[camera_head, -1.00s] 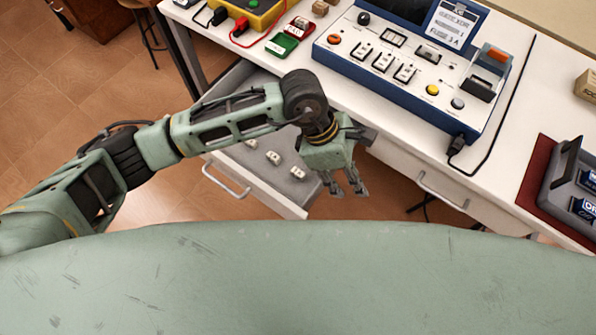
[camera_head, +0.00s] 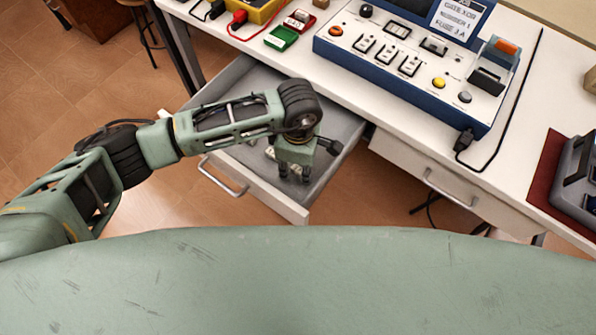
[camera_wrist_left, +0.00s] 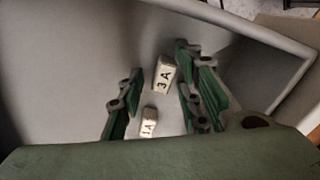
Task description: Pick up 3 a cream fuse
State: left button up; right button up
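My left gripper (camera_head: 293,174) points down inside the open drawer (camera_head: 345,118). In the left wrist view its green fingers stand apart, and the left gripper (camera_wrist_left: 160,75) is empty. A cream fuse marked 3A (camera_wrist_left: 164,74) lies on the grey drawer floor, in line with the gap between the fingers. A smaller-looking cream fuse (camera_wrist_left: 149,123), its mark seeming to read 1A, lies nearer the palm, also in that gap. I cannot tell whether a finger touches either one. In the head view my arm and gripper partly hide the fuses. My right gripper is out of view.
The drawer's front panel and handle (camera_head: 222,178) face the floor. Above it, the white table (camera_head: 400,141) bears a blue test console (camera_head: 420,70), a green block (camera_head: 281,38) and a red block (camera_head: 299,19). A closed drawer (camera_head: 430,180) is to the right.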

pick_arm(q)
grip_shut()
jog(key=shift+r, duration=0.1)
